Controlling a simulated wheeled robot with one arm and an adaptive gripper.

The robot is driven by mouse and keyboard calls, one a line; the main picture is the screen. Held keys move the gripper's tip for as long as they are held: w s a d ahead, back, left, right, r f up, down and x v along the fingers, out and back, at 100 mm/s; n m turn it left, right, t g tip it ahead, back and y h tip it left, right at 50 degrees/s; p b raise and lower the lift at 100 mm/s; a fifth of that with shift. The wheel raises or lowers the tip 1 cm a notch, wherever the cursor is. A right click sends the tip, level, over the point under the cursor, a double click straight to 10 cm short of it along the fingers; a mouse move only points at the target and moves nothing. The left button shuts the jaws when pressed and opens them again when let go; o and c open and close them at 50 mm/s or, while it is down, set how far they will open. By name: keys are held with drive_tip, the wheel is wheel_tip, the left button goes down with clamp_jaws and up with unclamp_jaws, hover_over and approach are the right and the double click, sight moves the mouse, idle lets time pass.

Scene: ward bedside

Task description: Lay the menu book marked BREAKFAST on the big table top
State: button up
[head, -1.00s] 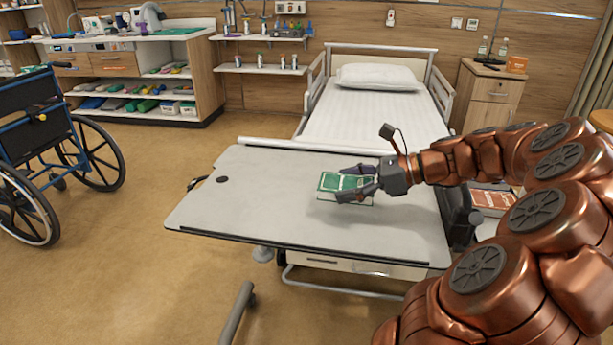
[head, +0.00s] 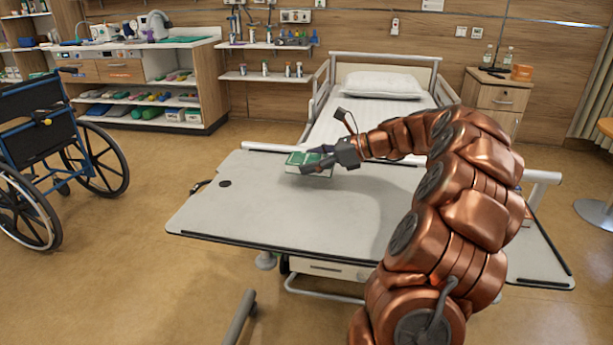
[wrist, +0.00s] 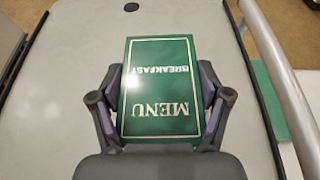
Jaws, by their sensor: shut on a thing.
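The green menu book (wrist: 160,85) fills the middle of the wrist view, with MENU and BREAKFAST on its cover, upside down there. In the head view the menu book (head: 297,158) is at the far side of the table top, left of the hand. My gripper (wrist: 162,98) is shut on it, one finger on each long side. My gripper also shows in the head view (head: 317,163). The big grey table top (head: 255,210) lies under the book. I cannot tell whether the book touches it.
The table top is bare at the left and front, except for a small dark disc (head: 225,184) at its left. A bed (head: 372,108) stands behind the table. A wheelchair (head: 45,150) stands at the left. A bedside cabinet (head: 497,97) is at the back right.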

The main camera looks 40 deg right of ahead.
sight(310, 181)
drive_tip(key=shift+w+a+f+b, duration=0.15)
drive_tip(key=shift+f+b, duration=0.5)
drive_tip(key=shift+f, duration=1.15)
drive_tip(key=o, duration=1.3)
drive_tip(key=shift+f, duration=0.1)
drive_tip(key=shift+c, duration=0.2)
drive_tip(key=shift+s+d+r, duration=0.2)
drive_tip(key=shift+d+r, duration=0.05)
drive_tip(key=shift+r, duration=0.05)
drive_tip(key=p+v, duration=0.2)
drive_tip(key=v, duration=0.8)
drive_tip(key=shift+s+d+r, duration=0.2)
drive_tip(key=shift+d+r, duration=0.05)
drive_tip(key=shift+s+d+r, duration=0.1)
drive_tip(key=shift+s+d, duration=0.05)
drive_tip(key=shift+s, duration=0.15)
